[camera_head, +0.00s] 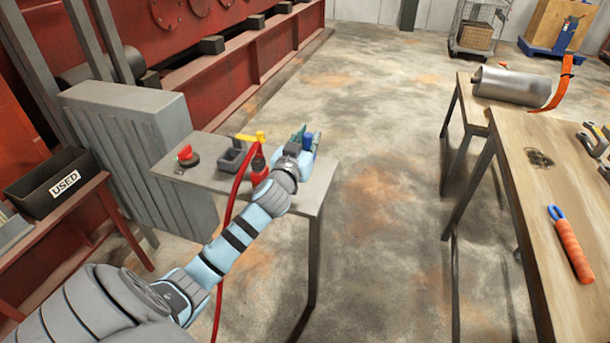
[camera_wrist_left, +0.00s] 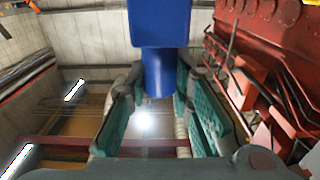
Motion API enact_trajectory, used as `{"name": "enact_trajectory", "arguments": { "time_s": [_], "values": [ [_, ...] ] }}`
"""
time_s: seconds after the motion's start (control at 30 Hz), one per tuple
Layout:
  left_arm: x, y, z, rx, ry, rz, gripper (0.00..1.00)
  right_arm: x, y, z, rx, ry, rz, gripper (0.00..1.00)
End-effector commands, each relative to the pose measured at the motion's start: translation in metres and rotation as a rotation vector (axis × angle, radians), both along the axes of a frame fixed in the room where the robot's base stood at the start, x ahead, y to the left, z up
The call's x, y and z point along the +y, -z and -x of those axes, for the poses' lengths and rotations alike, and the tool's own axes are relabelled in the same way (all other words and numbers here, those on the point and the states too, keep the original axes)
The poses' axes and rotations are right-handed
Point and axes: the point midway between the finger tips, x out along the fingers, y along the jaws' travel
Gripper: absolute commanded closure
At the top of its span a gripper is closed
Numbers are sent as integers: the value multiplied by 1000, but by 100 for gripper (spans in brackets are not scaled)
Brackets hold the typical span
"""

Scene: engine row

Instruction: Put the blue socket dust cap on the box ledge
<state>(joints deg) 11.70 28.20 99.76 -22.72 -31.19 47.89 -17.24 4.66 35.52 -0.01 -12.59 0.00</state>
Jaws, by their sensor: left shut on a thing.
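My left gripper (camera_head: 303,138) is at the far right end of the grey ledge (camera_head: 307,192) that juts from the ribbed grey box (camera_head: 125,105). It is shut on the blue socket dust cap (camera_head: 309,141). In the left wrist view the blue cap (camera_wrist_left: 160,25) stands between the teal finger pads, its narrower end between them. The gripper and wrist hide part of the ledge, and I cannot tell whether the cap touches it. My right gripper is not in view.
On the ledge are a red button (camera_head: 186,155), a small grey holder (camera_head: 232,158) and a yellow-handled red valve or bottle (camera_head: 259,165) with a red hose. A black USED bin (camera_head: 55,183) stands at left. A workbench (camera_head: 540,205) is at right, with open floor between.

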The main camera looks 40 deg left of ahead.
Motion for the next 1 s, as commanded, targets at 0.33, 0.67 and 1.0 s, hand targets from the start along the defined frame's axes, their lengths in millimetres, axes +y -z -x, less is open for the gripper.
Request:
{"name": "enact_trajectory", "arguments": {
  "time_s": [0.33,0.67,1.0],
  "values": [
    [0,81,0,2,2,-2,100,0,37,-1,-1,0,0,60],
    [-1,98,0,-1,3,0,100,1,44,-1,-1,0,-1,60],
    [-1,99,0,-1,3,0,59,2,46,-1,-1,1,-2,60]
  ]
}}
